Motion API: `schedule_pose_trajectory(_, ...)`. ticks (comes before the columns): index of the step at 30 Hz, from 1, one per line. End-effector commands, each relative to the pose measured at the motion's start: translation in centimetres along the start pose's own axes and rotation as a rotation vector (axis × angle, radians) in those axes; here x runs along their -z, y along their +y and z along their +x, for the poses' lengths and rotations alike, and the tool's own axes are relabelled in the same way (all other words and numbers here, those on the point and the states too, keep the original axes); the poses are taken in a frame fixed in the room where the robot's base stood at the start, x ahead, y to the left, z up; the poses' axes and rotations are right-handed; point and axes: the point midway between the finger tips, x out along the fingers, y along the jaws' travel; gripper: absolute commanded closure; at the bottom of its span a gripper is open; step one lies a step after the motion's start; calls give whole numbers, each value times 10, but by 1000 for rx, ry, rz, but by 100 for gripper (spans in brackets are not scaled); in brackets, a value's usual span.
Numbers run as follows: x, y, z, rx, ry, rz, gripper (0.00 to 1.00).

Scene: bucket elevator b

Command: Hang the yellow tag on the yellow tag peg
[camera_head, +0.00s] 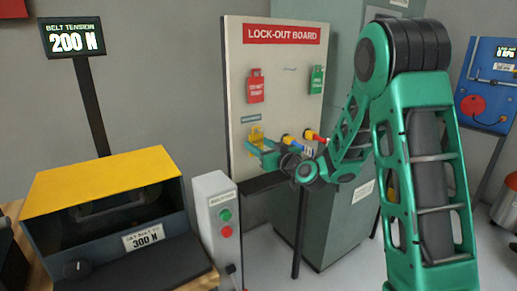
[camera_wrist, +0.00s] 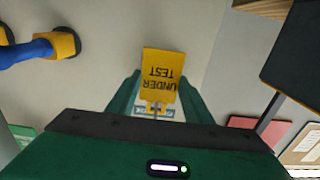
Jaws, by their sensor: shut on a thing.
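The yellow tag (camera_head: 256,134), lettered "UNDER TEST", is at the lower left of the lock-out board (camera_head: 240,60). It shows upside down in the wrist view (camera_wrist: 163,70). My gripper (camera_head: 261,145) is shut on the tag's narrow end, between its fingertips in the wrist view (camera_wrist: 154,105). A small bare peg (camera_head: 289,69) stands out between the red tag (camera_head: 255,86) and the green tag (camera_head: 317,79). I cannot tell whether it is the yellow tag peg. Whether the yellow tag touches the board is unclear.
Yellow-and-blue (camera_head: 290,140) and red-and-yellow (camera_head: 313,135) parts stick out right of my gripper. A grey button post (camera_head: 215,215) stands below left, and a yellow-topped machine (camera_head: 105,180) farther left. A green-grey cabinet (camera_head: 340,220) stands behind the board.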

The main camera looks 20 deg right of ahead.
Motion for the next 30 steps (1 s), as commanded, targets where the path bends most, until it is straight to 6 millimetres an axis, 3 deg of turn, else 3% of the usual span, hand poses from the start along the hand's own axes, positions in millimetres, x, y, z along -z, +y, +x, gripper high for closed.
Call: schedule_pose_trajectory(30, 1, 1, -28, -1, -1, 0, 75)
